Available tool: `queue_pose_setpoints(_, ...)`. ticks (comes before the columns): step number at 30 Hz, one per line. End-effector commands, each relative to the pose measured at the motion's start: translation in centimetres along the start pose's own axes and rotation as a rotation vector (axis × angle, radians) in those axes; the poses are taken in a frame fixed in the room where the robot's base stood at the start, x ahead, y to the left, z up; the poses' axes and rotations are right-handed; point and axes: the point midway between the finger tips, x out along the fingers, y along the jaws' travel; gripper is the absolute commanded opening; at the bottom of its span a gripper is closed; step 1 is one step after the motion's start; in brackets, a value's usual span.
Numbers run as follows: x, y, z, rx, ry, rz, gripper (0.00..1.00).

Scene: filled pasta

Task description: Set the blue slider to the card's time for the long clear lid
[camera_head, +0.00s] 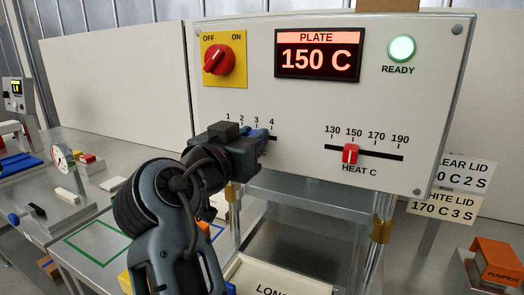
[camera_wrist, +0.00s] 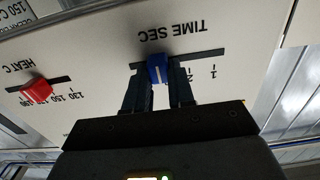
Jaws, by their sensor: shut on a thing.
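The blue slider (camera_wrist: 157,68) sits in the TIME SEC slot of the white control panel (camera_wrist: 110,45), seen upside down in the wrist view. My gripper (camera_wrist: 157,74) is shut on it, one finger on each side. The 1 shows to the slider's right there; the fingers hide most other marks, so its exact setting is hard to read, past 2 and about 3. In the head view my gripper (camera_head: 256,142) covers most of the slot below the 1 to 4 scale. The clear lid card (camera_head: 467,173) reads 2 S, its left part hidden behind the panel.
The red heat slider (camera_head: 351,154) stands near 150. The red knob (camera_head: 217,59) is on a yellow plate. The display (camera_head: 318,54) reads 150 C and the green READY light (camera_head: 401,48) is lit. An orange PUMPKIN box (camera_head: 497,260) is at right.

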Motion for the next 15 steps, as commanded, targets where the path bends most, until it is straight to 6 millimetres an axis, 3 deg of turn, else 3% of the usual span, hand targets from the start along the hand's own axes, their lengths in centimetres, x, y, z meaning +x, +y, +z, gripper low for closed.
queue_pose_setpoints(6,0.0,-2.8,0.4,0.001,0.002,-0.002,0.0)
queue_pose_setpoints(15,-0.1,-3.5,0.0,-0.002,0.001,-0.001,0.0)
